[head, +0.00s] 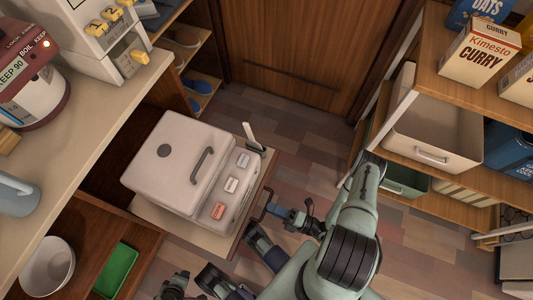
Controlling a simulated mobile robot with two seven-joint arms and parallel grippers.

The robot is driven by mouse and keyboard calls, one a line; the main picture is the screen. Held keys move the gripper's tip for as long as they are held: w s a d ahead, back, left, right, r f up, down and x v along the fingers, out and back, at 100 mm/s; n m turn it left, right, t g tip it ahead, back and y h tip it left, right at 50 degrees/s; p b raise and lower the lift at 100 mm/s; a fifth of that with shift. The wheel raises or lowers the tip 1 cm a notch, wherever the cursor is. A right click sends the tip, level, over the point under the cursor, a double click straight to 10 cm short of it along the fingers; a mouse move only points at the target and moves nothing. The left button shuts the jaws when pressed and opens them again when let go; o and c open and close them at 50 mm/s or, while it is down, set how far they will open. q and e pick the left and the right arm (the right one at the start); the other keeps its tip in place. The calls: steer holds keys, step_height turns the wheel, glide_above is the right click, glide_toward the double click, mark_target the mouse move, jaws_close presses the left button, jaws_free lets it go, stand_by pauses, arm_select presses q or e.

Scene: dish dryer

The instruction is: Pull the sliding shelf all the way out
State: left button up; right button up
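The sliding shelf (232,247) juts out of the low cabinet on the left, carrying the white dish dryer (170,158). A dark bar handle (264,205) is on its front edge. Dark parts of my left arm show at the bottom edge, below the shelf. I cannot make out the state of my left gripper.
A counter (98,100) with a rice cooker (30,75) and a dispenser (100,35) is above the cabinet at left. A bowl (47,266) and a green tray (116,270) are lower left. Shelving (450,95) stands at right. Floor (300,130) between is clear.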

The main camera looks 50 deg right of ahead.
steer(key=v, duration=1)
steer(key=shift+s, duration=0.2)
steer(key=shift+s+d, duration=0.1)
